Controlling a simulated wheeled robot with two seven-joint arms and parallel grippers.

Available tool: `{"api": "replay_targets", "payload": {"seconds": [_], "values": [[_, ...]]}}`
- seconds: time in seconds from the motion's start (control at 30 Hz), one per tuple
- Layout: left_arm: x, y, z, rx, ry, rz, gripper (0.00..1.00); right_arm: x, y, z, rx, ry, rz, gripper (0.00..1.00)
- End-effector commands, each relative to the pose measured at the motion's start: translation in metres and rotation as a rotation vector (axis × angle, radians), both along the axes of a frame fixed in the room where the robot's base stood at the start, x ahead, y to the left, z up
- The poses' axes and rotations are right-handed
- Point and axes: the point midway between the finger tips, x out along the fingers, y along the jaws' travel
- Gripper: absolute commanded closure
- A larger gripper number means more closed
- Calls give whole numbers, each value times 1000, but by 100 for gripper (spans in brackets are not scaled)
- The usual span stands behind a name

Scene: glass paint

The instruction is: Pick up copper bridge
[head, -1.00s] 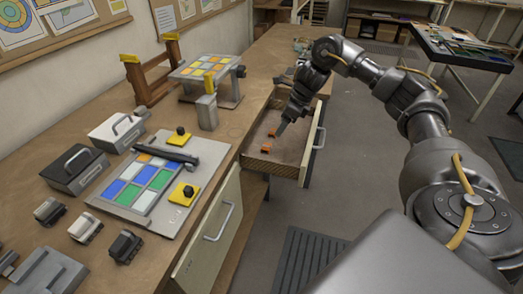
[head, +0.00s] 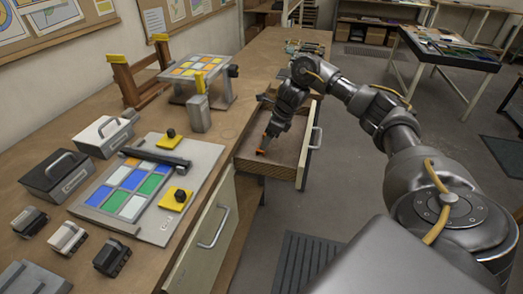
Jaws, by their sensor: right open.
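A small copper-orange piece (head: 260,152), which looks like the copper bridge, lies in the open drawer (head: 248,165) of the workbench. A second orange bit shows just behind it, partly hidden by my gripper; I cannot tell whether both belong to one piece. My right gripper (head: 265,144) points down into the drawer with its open fingertips at the orange piece. I cannot tell whether the fingers touch it or straddle it. My left gripper is out of view.
The drawer's walls and front, with a handle (head: 316,138), surround my right gripper closely. A lower front with a handle (head: 215,227) is nearer. On the bench are a coloured glass panel (head: 131,205), a raised panel stand (head: 205,66) and several blocks with handles.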

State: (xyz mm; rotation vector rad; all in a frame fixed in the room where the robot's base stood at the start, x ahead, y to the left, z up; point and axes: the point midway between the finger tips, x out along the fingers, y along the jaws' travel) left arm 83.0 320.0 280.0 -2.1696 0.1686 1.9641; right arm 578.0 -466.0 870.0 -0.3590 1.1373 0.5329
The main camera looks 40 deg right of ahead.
Motion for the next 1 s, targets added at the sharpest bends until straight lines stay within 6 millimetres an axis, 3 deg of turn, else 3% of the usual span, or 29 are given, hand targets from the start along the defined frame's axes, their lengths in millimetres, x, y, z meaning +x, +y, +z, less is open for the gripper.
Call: {"api": "replay_targets", "payload": {"seconds": [0.1, 0.3, 0.6, 1.0], "values": [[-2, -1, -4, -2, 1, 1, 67, 7, 4, -19, 4, 5, 0, 36], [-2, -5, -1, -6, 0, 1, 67, 16, 7, -40, 1, 3, 0, 36], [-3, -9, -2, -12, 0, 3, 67, 17, 8, -44, 0, 2, -1, 36], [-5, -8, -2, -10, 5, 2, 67, 17, 8, -44, 1, 2, -1, 85]]}}
